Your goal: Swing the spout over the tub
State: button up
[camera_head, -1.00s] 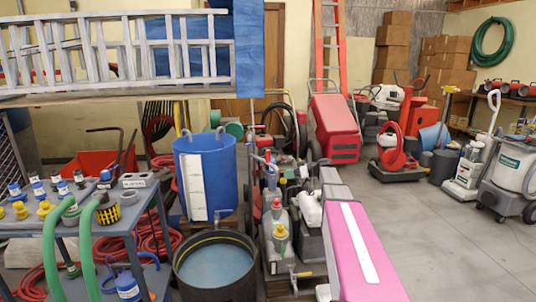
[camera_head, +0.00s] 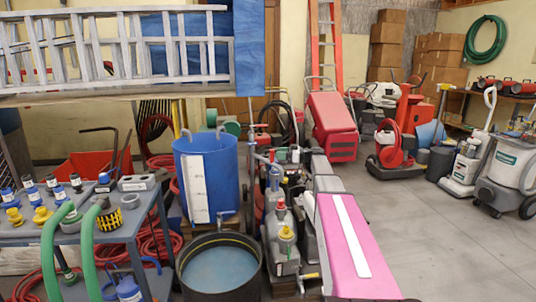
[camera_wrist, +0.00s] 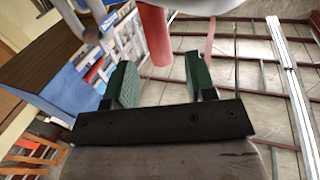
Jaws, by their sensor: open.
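A round dark tub (camera_head: 184,272) with bluish water stands on the floor at the lower middle of the head view. I cannot make out the gripper in the head view.
A blue barrel (camera_head: 224,175) stands right behind the tub. A grey table (camera_head: 95,238) with fittings and green hoses is on the left. Grey bottles (camera_head: 282,240) crowd the tub's right side. A ladder (camera_head: 110,45) lies across the upper left. Open floor (camera_head: 450,235) is at right.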

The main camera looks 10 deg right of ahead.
aim_at(269, 163)
jog(key=shift+x, duration=3.1)
grip_shut()
